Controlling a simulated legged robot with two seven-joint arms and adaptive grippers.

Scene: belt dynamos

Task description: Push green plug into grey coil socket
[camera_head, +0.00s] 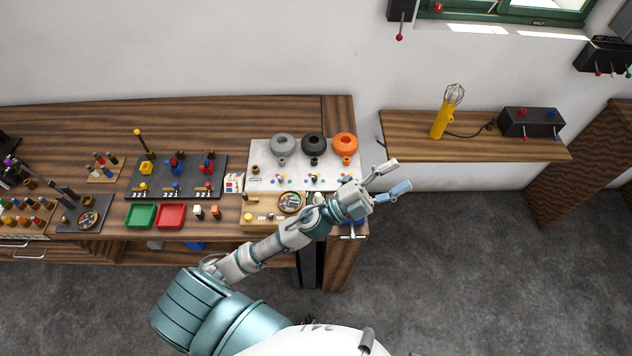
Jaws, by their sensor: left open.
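The grey coil (283,145) is a ring at the back of a white board (256,153) on the bench. A small grey piece, perhaps its socket (282,161), sits just in front of it. Several tiny coloured pieces lie on the board below the coils. They are too small for me to tell which is the green plug. My left gripper (403,175) is open and empty, its fingers pointing right, beyond the board's right edge. Its arm crosses over the bench's front right part and hides some of it. My right gripper is not in view.
A black coil (314,146) and an orange coil (345,145) stand beside the grey one. Green (140,216) and red (171,216) trays and a dark board (211,188) are to the left. A shelf on the right holds a yellow lamp (439,124) and black box (532,122).

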